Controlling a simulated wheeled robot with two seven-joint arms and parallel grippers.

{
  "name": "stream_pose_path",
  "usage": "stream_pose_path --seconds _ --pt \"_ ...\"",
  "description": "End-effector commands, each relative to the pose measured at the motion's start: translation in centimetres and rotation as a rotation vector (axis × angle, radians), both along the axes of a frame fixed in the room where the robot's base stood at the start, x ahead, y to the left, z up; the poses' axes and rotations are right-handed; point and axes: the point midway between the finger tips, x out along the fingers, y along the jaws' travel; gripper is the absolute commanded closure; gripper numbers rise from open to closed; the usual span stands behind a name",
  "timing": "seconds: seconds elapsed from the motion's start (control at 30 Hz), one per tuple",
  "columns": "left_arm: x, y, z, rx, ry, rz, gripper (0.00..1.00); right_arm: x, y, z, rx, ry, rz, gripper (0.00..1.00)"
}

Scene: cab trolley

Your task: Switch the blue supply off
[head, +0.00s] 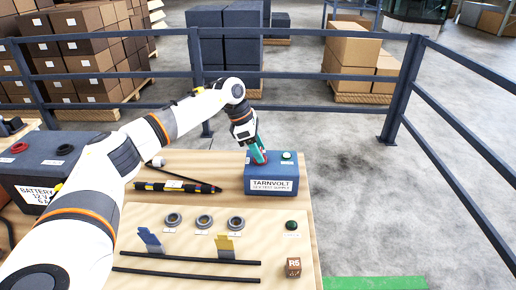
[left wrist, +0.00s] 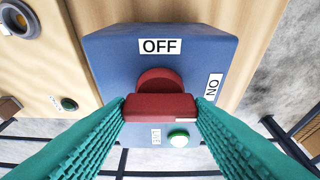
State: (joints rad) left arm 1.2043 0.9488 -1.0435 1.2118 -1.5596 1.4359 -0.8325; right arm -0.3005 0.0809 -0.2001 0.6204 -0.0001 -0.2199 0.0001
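The blue supply (head: 251,172), labelled TARNVOLT, stands at the far right of the wooden bench. It also fills the middle of the left wrist view (left wrist: 112,62). On its top is a red knob (left wrist: 159,106) with a raised bar lying left-right in that view. An OFF label (left wrist: 160,46) is above the knob and an ON label (left wrist: 213,87) is to its right. A green lamp (left wrist: 179,139) looks lit. My left gripper (head: 259,157) reaches down onto the supply, its green fingers against both ends of the red bar. My right gripper is not in view.
A dark battery box (head: 45,165) stands at the left. A board (head: 205,215) in front carries several grey rings, a blue and a yellow piece, black rods and a brown cube (head: 293,267). A black rod (head: 178,187) lies left of the supply. Railings (head: 310,104) run behind.

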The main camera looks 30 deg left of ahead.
Motion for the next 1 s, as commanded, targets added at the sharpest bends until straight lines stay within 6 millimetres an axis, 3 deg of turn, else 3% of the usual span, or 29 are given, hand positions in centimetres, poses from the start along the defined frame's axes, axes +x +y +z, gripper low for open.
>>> stream_pose_path --seconds 0.03,0.13,0.57,1.0 --pt "0.00 0.00 0.01 0.000 0.000 0.000 0.61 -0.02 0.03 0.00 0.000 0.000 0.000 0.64" --pt "0.01 -0.01 0.03 0.000 0.000 0.000 0.75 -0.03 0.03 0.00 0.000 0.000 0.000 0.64" --pt "-0.09 -0.07 0.04 0.000 0.000 0.105 0.75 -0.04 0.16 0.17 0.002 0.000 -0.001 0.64" --pt "-0.23 -0.26 0.06 0.000 -0.002 0.485 0.75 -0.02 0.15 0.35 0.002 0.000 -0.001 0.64"
